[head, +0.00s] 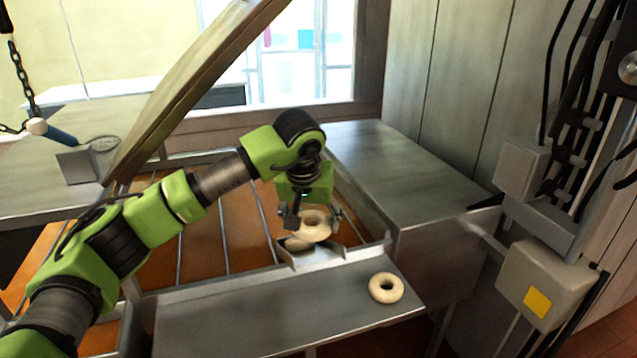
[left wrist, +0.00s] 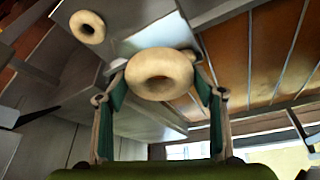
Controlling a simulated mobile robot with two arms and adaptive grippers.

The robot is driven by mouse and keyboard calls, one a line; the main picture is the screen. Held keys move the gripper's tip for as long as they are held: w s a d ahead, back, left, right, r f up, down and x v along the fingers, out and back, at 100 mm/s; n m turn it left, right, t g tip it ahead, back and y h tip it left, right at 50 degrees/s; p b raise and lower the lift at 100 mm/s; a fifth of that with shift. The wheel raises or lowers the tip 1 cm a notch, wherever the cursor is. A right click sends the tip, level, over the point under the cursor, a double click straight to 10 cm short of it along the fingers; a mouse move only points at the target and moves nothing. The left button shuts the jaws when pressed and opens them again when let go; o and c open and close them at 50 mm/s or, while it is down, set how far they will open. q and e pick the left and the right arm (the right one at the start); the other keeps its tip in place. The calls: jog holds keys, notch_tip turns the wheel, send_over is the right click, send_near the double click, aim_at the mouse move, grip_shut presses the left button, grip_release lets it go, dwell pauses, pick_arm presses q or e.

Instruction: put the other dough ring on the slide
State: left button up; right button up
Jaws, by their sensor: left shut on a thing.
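My left gripper (head: 316,213) is shut on a pale dough ring (head: 321,229), held just above the small metal slide (head: 325,258). In the left wrist view the held ring (left wrist: 160,74) sits between the two fingers. A pale rounded piece (head: 297,244) shows under the held ring at the slide; it is mostly hidden, so I cannot tell whether it is another ring. Another dough ring (head: 386,287) lies flat on the metal shelf to the right of the slide. It also shows in the left wrist view (left wrist: 87,15). My right gripper is not in view.
The front metal shelf (head: 230,322) is bare apart from the ring. Behind the slide is an orange-brown vat (head: 245,240) crossed by thin bars. A bare steel counter (head: 395,165) stands at the back right. A raised lid (head: 190,85) slants above the vat.

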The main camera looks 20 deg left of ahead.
pick_arm(q)
jog(key=shift+w+d+f+b, duration=0.2)
jog(key=shift+f+b, duration=0.45)
jog(key=shift+f, duration=0.35)
jog(key=shift+w+d+f+b, duration=0.15)
jog(key=shift+f+b, duration=0.5)
jog(key=shift+f, duration=0.6)
jog(key=shift+s, duration=0.1)
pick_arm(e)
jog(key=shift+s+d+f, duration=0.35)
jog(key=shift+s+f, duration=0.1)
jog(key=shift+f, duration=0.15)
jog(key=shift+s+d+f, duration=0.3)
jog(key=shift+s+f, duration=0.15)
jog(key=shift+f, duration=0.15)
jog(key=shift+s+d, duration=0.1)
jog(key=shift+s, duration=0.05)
pick_arm(q)
jog(key=o, duration=1.1)
jog(key=shift+o, duration=0.4)
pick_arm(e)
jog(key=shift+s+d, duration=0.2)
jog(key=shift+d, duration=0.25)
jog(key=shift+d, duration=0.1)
